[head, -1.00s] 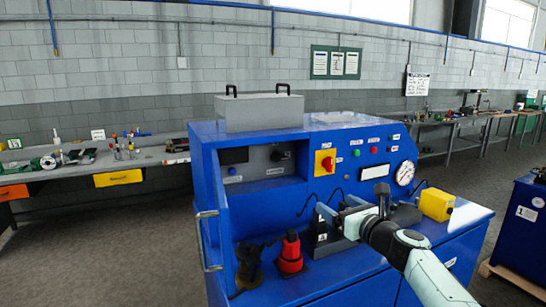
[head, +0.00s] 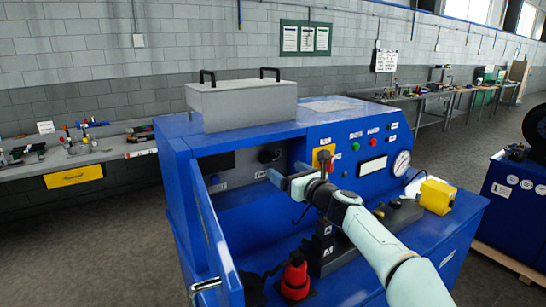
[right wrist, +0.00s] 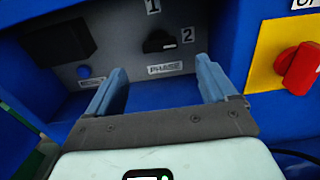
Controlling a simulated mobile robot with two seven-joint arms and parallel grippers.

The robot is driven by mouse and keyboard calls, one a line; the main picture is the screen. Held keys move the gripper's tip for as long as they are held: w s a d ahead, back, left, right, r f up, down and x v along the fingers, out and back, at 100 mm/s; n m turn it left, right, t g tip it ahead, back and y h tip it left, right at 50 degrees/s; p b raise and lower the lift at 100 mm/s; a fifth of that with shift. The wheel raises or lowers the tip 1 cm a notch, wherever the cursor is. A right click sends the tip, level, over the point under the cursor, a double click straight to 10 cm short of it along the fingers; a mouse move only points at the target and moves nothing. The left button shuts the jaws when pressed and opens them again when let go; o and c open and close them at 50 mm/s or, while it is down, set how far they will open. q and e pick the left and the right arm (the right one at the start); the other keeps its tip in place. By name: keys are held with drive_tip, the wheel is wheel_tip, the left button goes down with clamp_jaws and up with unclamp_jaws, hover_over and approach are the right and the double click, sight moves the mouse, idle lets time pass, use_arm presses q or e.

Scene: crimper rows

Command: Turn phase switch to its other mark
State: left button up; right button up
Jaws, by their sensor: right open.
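The phase switch (right wrist: 158,42) is a black knob on the grey panel (right wrist: 110,60) inside the blue machine's recess. Its "PHASE" label (right wrist: 166,69) is below it; mark 1 (right wrist: 153,6) is above and mark 2 (right wrist: 187,35) is to its right. Its handle lies roughly sideways, towards mark 2. The knob also shows small in the head view (head: 268,155). My right gripper (right wrist: 160,68) is open and empty, its fingers either side of the label, apart from the knob and in front of it. It also shows in the head view (head: 286,175). My left gripper is not in view.
A red rotary switch on a yellow plate (right wrist: 301,68) is right of the recess. A blue button (right wrist: 84,72) and dark display (right wrist: 55,38) are left of the knob. A red-and-black tool (head: 294,278) and yellow block (head: 436,196) stand on the machine's ledge.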

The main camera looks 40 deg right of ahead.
sight(271, 161)
drive_tip(key=w+p, duration=0.1)
drive_tip(key=w, duration=0.3)
drive_tip(key=w+p, duration=0.1)
drive_tip(key=w, duration=0.1)
drive_tip(key=shift+w+d+r+p, duration=0.2)
drive_tip(key=shift+w+d+p, duration=0.1)
drive_tip(key=shift+w+d+f, duration=0.1)
drive_tip(key=shift+w+f, duration=0.1)
drive_tip(key=shift+w, duration=0.5)
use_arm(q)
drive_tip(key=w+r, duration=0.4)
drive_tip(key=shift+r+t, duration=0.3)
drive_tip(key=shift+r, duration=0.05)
use_arm(e)
drive_tip(key=shift+s, duration=0.1)
drive_tip(key=shift+c, duration=1)
drive_tip(key=c, duration=0.9)
